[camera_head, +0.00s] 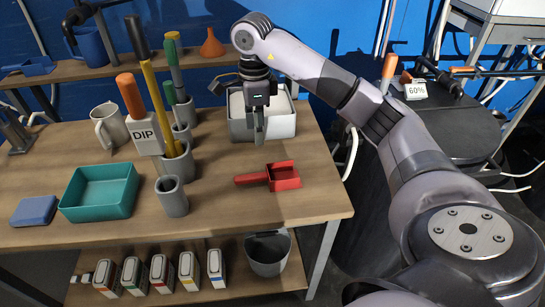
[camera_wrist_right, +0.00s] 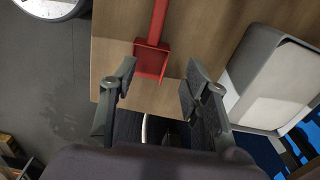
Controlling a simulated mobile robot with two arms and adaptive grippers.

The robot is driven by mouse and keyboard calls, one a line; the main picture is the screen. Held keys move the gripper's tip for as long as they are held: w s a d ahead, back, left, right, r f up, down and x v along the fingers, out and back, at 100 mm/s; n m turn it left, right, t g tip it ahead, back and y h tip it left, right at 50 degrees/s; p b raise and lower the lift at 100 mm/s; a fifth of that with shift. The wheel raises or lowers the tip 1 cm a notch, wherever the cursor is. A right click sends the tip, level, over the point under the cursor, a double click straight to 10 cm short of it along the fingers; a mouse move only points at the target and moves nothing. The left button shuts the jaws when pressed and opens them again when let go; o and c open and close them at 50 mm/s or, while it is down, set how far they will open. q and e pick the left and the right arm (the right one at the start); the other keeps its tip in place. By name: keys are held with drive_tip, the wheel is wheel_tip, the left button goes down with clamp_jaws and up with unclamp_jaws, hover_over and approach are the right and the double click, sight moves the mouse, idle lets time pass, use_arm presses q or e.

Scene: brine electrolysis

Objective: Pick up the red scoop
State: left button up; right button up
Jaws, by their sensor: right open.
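The red scoop (camera_head: 284,177) lies on the wooden table near its right front part, with its handle pointing left. My right gripper (camera_head: 259,125) is above and behind it in the head view, pointing down in front of the white container, apart from the scoop. In the right wrist view, the scoop (camera_wrist_right: 152,58) shows beyond the two spread fingertips of my right gripper (camera_wrist_right: 160,75), its handle running to the top edge. Nothing is between the fingers. My left gripper is not in view.
A white container (camera_head: 236,122) with pale contents stands close by my right gripper; it also shows in the wrist view (camera_wrist_right: 270,85). Left of the scoop stand a grey cup (camera_head: 172,199), tool holders and a teal tray (camera_head: 70,207). The table around the scoop is clear.

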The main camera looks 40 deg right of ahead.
drive_tip(key=p, duration=0.1)
approach(258, 175)
drive_tip(key=f, duration=0.5)
drive_tip(key=shift+w+d+f, duration=0.2)
drive_tip(key=shift+w+d, duration=0.05)
drive_tip(key=shift+d, duration=0.15)
drive_tip(key=f, duration=0.1)
drive_tip(key=f+p, duration=0.1)
drive_tip(key=f, duration=0.2)
drive_tip(key=shift+s+a+f+p, duration=0.1)
drive_tip(key=shift+s+a+p, duration=0.15)
drive_tip(key=shift+a+p, duration=0.15)
drive_tip(key=shift+f, duration=0.5)
drive_tip(key=shift+c, duration=0.5)
clamp_jaws()
